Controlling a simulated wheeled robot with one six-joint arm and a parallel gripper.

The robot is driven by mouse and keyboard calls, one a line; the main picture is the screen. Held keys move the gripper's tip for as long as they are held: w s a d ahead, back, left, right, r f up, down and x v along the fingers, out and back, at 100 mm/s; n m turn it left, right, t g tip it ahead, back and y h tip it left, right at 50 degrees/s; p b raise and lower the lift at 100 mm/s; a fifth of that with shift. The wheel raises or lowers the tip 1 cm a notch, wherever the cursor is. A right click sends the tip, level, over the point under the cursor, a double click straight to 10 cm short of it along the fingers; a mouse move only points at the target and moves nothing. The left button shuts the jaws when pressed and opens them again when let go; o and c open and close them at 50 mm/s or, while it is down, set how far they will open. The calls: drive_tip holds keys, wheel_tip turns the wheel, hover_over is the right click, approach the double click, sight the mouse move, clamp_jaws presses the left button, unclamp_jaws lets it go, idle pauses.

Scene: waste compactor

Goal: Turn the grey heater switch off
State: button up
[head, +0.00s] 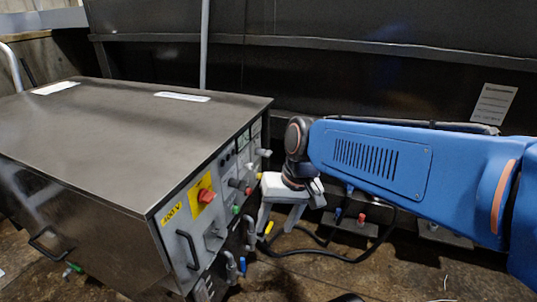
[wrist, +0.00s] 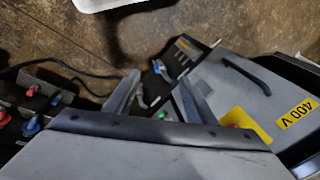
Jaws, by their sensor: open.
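A dark metal cabinet (head: 140,135) carries a control panel (head: 222,185) on its right-hand face, with several small knobs and lights. A light grey knob (head: 265,153) juts from the panel's far upper end; I cannot tell whether it is the heater switch. Labels and switch positions are too small to read. My gripper (head: 278,226) is open and empty, pointing down just right of the panel and apart from the light grey knob. In the wrist view, its two fingers (wrist: 160,98) are spread, with a green light or button (wrist: 162,115) visible between them. The gripper body hides part of the panel.
Cables (head: 340,257) and coloured connectors (head: 361,218) lie behind my gripper. A dark wall (head: 350,85) closes the back. Some brown floor (head: 400,270) is clear at right.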

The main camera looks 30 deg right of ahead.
drive_tip(key=w+f+m+g+y, duration=0.1)
drive_tip(key=w+f+m+y, duration=0.1)
drive_tip(key=w+m+y, duration=0.45)
drive_tip(key=m+t+y, duration=0.2)
drive_tip(key=m+t, duration=1.1)
drive_tip(key=m, duration=0.5)
approach(271, 153)
drive_tip(key=x, duration=1.1)
drive_tip(key=shift+s+a, duration=0.1)
drive_tip(key=shift+a, duration=0.05)
drive_tip(key=c, duration=1)
drive_tip(key=shift+c, duration=0.2)
